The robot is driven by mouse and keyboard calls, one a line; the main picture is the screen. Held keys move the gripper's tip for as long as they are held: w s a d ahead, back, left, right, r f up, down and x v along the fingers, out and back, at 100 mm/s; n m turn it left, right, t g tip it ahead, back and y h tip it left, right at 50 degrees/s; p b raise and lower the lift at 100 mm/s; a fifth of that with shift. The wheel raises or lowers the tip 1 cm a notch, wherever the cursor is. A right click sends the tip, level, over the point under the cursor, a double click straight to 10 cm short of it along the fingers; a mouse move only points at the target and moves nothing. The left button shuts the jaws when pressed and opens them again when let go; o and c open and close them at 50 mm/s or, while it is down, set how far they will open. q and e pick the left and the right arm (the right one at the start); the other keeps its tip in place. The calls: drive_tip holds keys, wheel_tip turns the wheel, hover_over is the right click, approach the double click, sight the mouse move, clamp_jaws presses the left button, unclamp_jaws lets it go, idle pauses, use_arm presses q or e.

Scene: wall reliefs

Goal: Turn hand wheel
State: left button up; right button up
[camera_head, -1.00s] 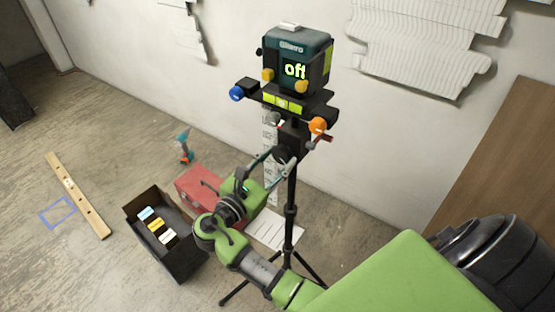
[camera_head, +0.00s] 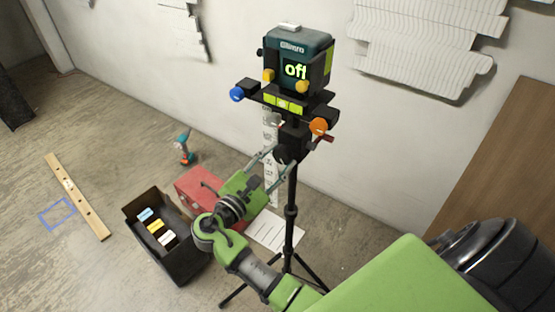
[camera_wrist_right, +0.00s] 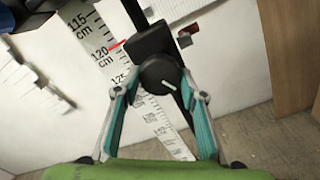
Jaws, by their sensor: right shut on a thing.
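The hand wheel is a dark round knob (camera_wrist_right: 160,74) with a short white mark near its lower right edge. My right gripper (camera_head: 282,158) reaches up to the knob from the lower left. In the right wrist view, the teal-padded fingers of the right gripper (camera_wrist_right: 160,80) lie on either side of the knob and are shut on it. In the head view, the gripper partly hides the knob. My left gripper is not in view.
A tall measuring scale (camera_wrist_right: 100,45) stands behind the tripod. An orange knob (camera_head: 319,125) and a blue knob (camera_head: 237,93) stick out above. On the floor are a red box (camera_head: 197,186), a black crate (camera_head: 184,266), a paper sheet (camera_head: 275,231) and a wooden level (camera_head: 80,200).

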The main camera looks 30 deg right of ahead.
drive_tip(key=shift+r, duration=0.1)
drive_tip(key=o, duration=1)
drive_tip(key=shift+d, duration=0.1)
drive_tip(key=shift+o, duration=0.5)
